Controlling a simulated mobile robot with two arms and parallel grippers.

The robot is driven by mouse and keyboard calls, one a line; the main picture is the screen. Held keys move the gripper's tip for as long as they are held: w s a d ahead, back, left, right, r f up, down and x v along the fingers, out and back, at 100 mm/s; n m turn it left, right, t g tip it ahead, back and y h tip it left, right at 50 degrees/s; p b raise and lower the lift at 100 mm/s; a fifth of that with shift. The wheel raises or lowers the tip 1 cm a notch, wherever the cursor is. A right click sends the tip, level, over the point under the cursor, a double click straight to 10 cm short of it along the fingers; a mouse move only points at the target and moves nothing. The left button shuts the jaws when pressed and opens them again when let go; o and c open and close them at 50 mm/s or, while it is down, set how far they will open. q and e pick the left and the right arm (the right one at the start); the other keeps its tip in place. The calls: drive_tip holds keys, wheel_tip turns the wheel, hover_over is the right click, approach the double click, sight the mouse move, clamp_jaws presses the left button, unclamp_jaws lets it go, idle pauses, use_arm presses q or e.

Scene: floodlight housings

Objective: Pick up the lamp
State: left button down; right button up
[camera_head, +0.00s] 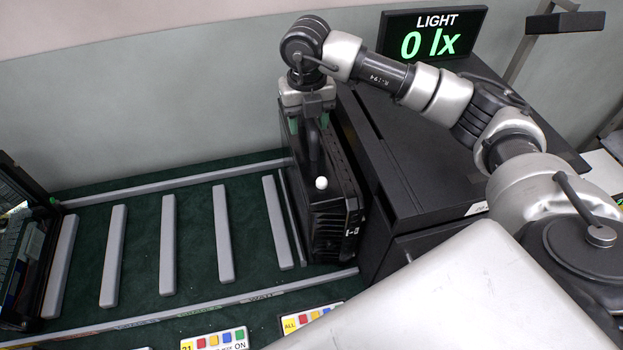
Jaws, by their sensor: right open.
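The lamp appears to be the black finned housing (337,215) standing upright at the right end of the slatted rack. It has a white knob on its near side and a dark upright part, perhaps its handle (313,145), at the top. My right gripper (308,122) points down over the top of this housing. Its jaws are open, with green fingertips on either side of the dark upright part. I cannot tell whether they touch it. My left gripper is not in view.
A black cabinet (400,170) stands close to the right of the housing. A display (432,33) behind reads "LIGHT 0 lx". Grey slats (168,245) on green matting leave empty bays to the left. Another black unit (22,250) stands at the far left. Button panels (215,341) lie in front.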

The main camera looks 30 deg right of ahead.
drive_tip(key=shift+f, duration=0.75)
clamp_jaws()
idle(0.8)
